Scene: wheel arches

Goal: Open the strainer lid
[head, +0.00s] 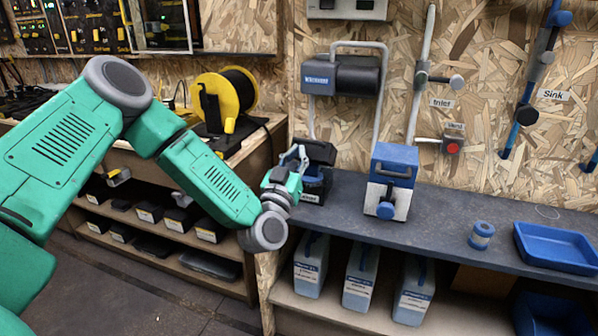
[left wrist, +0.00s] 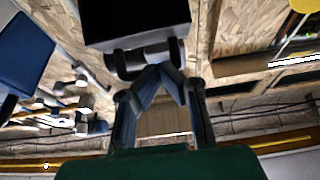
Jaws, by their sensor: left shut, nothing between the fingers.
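A small black box (head: 317,184) with a black lid part (head: 319,152) stands at the left end of the grey bench; I take it for the strainer, but its label is too small to read. My left gripper (head: 303,153) is at the left side of this lid, with its fingertips close to it. In the left wrist view the black lid part (left wrist: 135,20) fills the top centre, and my left gripper (left wrist: 158,70) is shut with its fingertips together just below it. I cannot tell whether they touch it. My right gripper is not in view.
A blue and white box (head: 391,180) stands right of the black one on the bench (head: 440,215). A blue roll (head: 481,236) and blue tray (head: 556,248) lie further right. A black pump-like unit (head: 342,76) and pipes (head: 420,80) are on the wall. A yellow reel (head: 225,93) stands left.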

